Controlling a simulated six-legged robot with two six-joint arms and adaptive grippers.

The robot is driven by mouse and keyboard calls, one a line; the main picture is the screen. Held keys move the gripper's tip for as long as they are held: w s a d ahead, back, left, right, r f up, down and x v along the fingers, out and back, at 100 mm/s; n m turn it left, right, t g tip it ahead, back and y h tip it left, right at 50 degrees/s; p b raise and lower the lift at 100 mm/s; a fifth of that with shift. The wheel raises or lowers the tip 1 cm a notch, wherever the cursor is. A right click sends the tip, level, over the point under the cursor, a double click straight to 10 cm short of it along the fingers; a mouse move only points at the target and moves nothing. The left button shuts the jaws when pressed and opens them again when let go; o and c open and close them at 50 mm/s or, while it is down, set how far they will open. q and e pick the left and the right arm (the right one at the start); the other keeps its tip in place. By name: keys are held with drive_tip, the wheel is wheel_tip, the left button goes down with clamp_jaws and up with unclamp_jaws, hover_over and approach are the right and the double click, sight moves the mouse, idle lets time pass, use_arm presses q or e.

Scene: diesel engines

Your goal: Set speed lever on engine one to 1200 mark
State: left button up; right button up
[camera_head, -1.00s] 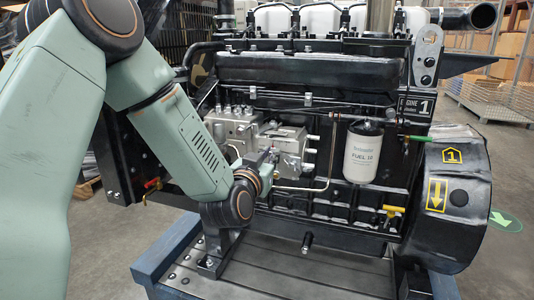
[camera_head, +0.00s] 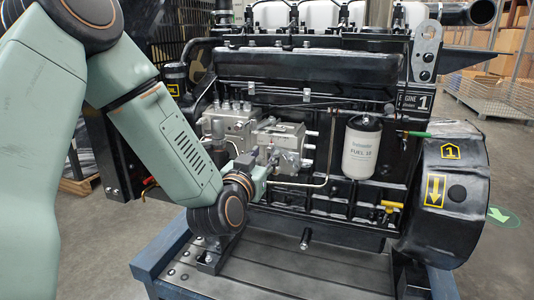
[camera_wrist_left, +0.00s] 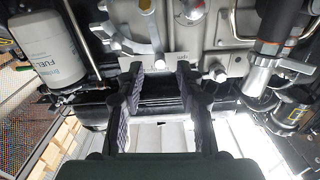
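The black engine one (camera_head: 310,80) fills the middle of the head view, with a "1" plate at its upper right. The grey pump and governor housing (camera_head: 285,145) is on its side. In the left wrist view, a light scale plate (camera_wrist_left: 178,62) marked "rpm" lies just beyond the fingertips. A grey curved metal part (camera_wrist_left: 150,30), possibly the speed lever, is above it; its mark cannot be read. My left gripper (camera_wrist_left: 160,72) is open, its fingers apart with nothing clearly between them. My right gripper is not in view.
The white fuel filter (camera_head: 362,149) hangs right of the housing. A thin pipe (camera_head: 328,160) runs between them. A yellow valve handle (camera_head: 389,206) is low on the engine. The engine stands on a blue-edged metal stand (camera_head: 300,270).

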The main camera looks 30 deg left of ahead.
use_arm(q)
drive_tip(key=shift+v, duration=2.15)
drive_tip(key=s+d+f+g+h+p, duration=0.15)
drive_tip(key=s+d+f+g, duration=0.25)
drive_tip(key=f, duration=0.5)
drive_tip(key=s+d+f+g+h+p, duration=0.1)
drive_tip(key=s+d+f+g+h, duration=0.25)
drive_tip(key=f, duration=0.55)
drive_tip(key=s+d+f+g+p, duration=0.1)
drive_tip(key=s+f+g, duration=0.2)
drive_tip(key=s, duration=0.5)
drive_tip(key=s+d+f+m+g+p, duration=0.1)
drive_tip(key=s+f+g, duration=0.2)
drive_tip(key=s+f, duration=0.3)
drive_tip(key=s+d+f+g+p, duration=0.1)
drive_tip(key=s+f+g, duration=0.3)
drive_tip(key=s, duration=0.7)
drive_tip(key=shift+s+f+y+p, duration=0.3)
drive_tip(key=shift+s+f, duration=0.05)
